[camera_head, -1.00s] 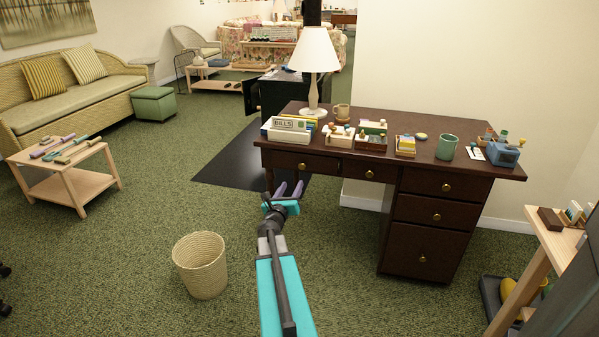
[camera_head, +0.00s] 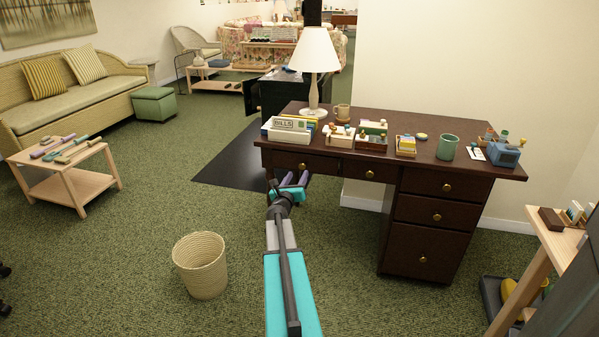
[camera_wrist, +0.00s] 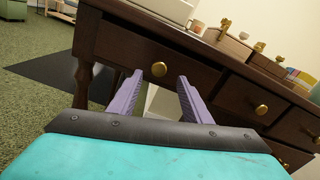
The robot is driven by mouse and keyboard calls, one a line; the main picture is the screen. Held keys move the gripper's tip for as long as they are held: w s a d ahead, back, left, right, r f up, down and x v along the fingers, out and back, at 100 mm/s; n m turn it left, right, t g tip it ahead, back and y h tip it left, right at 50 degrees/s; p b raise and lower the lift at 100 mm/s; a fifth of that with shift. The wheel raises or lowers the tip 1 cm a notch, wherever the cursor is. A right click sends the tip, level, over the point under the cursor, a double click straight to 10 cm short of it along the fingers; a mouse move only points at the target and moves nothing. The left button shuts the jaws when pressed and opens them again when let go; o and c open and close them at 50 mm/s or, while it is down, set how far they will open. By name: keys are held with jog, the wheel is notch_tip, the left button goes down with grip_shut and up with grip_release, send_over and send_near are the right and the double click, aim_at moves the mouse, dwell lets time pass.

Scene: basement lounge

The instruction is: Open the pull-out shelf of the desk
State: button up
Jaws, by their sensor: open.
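The dark brown desk (camera_head: 400,180) stands against the wall with several brass-knobbed fronts, all shut flush. No separate pull-out shelf can be told apart from the drawer fronts. My gripper (camera_head: 296,180) is open and empty, with purple fingers, just in front of the desk's left front. In the wrist view my gripper (camera_wrist: 158,92) points at the left front's brass knob (camera_wrist: 159,69), which appears between and a little beyond the fingertips. The fingers do not appear to touch it. A second knob (camera_wrist: 262,109) shows farther right on the middle front.
A wicker basket (camera_head: 201,266) stands on the carpet at left. A wooden side table (camera_head: 548,250) is at right.

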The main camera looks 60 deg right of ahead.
aim_at(302, 167)
jog(key=shift+x, duration=3.05)
jog(key=shift+s, duration=0.1)
